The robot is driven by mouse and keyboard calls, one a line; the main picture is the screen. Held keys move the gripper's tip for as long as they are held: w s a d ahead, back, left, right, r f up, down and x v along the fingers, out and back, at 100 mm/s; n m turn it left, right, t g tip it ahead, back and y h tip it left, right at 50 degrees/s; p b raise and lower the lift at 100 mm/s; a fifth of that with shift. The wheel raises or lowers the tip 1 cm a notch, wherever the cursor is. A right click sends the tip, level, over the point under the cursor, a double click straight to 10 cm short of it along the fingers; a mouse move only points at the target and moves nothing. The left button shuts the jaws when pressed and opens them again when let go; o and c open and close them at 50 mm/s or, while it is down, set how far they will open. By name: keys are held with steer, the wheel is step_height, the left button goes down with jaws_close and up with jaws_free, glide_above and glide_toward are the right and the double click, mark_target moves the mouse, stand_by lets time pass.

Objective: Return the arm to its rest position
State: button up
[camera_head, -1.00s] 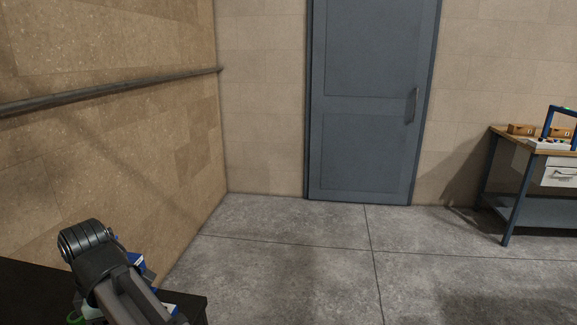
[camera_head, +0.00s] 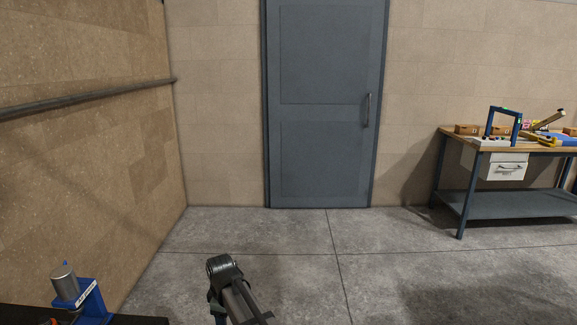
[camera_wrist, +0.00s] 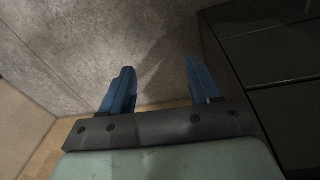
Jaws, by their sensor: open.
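My gripper (camera_wrist: 161,88) shows in the wrist view with its two blue fingers apart and nothing between them. Grey concrete floor and wall lie beyond the fingers, and a dark cabinet-like surface is at the right. In the head view my arm (camera_head: 232,285) rises at the bottom centre, over the floor and right of the dark table. The fingertips are not clearly visible there. A blue press with a grey cylinder (camera_head: 78,290) stands on the dark table (camera_head: 145,320) at the lower left, apart from my arm.
A workbench (camera_head: 507,139) at the right holds a blue frame (camera_head: 503,124), small brown boxes (camera_head: 468,129) and tools. A grey door (camera_head: 320,110) is in the back wall. A rail (camera_head: 90,97) runs along the left wall. The concrete floor (camera_head: 300,240) in the middle is clear.

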steer(key=s+d+f+m+g, duration=0.1)
steer(key=s+d+f+m, duration=0.3)
steer(key=d+f, duration=0.45)
steer(key=s+d+f+m+g+h, duration=0.1)
steer(key=s+d+f, duration=0.4)
steer(key=d+f, duration=0.3)
steer(key=s+d+f+m+g, duration=0.25)
steer(key=s+d+f, duration=0.3)
steer(key=f, duration=0.35)
steer(key=s+d+f+m+g, duration=0.1)
steer(key=s+d+f+m, duration=0.2)
steer(key=s, duration=0.6)
steer(key=s+d+f+m+g, duration=0.1)
steer(key=s+d+f, duration=0.3)
steer(key=s, duration=0.5)
steer(key=s+d+f+m+g, duration=0.1)
steer(key=s+d+f+m, duration=0.3)
steer(key=s+d, duration=0.3)
steer(key=shift+s+d+f+m, duration=0.2)
steer(key=shift+s+f+m, duration=0.15)
steer(key=shift+s, duration=0.85)
steer(key=shift+g, duration=0.25)
